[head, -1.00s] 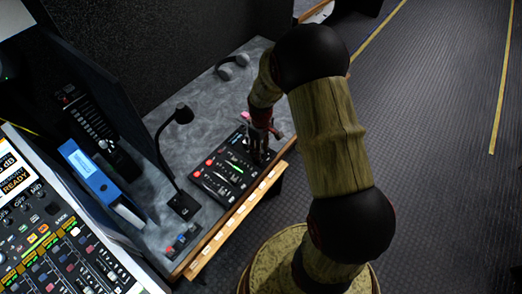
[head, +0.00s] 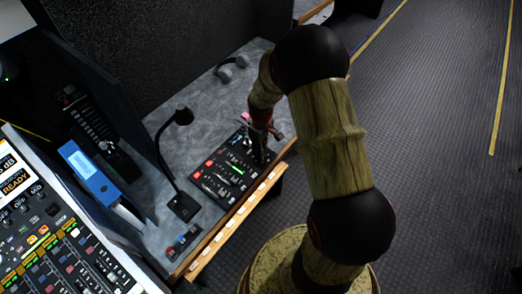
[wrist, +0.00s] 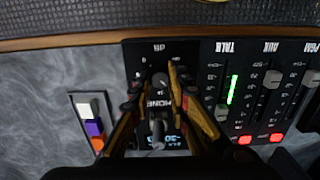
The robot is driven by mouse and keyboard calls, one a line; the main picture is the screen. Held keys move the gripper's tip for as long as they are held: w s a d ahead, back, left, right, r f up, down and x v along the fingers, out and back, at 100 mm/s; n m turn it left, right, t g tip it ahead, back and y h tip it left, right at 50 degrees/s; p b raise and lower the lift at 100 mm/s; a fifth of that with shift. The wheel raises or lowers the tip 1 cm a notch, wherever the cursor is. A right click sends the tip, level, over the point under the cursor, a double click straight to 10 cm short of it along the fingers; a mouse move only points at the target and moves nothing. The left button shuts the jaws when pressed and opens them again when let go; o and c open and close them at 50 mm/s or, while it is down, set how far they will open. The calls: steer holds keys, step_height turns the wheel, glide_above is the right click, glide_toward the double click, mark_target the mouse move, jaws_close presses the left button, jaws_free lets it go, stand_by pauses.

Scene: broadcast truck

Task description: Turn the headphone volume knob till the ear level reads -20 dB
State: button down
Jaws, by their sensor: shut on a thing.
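The headphone volume knob (wrist: 160,81) is a small dark round knob on the black audio panel, in the strip lettered PHONE. My gripper (wrist: 159,76) points down at it, with its yellowish fingers on either side, shut on the knob. In the head view my gripper (head: 262,148) is at the far right end of the panel (head: 209,188), and the knob is hidden there. A small display (wrist: 168,141) with pale upside-down digits sits in the same strip. The gripper partly covers it, and I cannot read it surely.
Fader strips with red buttons (wrist: 277,137) and a green level bar (wrist: 232,90) lie beside the knob strip. A gooseneck microphone (head: 182,205) stands left of the panel. Headphones (head: 232,68) lie on the desk behind. A button block (wrist: 90,121) is near the gripper.

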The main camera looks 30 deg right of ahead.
steer(key=m+p, duration=0.2)
steer(key=m, duration=0.1)
steer(key=shift+r+m+p, duration=0.1)
steer(key=shift+m+p, duration=0.25)
steer(key=shift+m, duration=0.05)
steer(key=m+p, duration=0.2)
steer(key=m, duration=0.2)
steer(key=shift+m, duration=0.3)
steer(key=m+p, duration=0.2)
steer(key=m, duration=0.2)
steer(key=shift+m, duration=0.3)
steer(key=m+p, duration=0.1)
steer(key=m, duration=0.3)
steer(key=shift+m, duration=0.3)
steer(key=c, duration=1.7)
jaws_free()
steer(key=shift+o, duration=0.2)
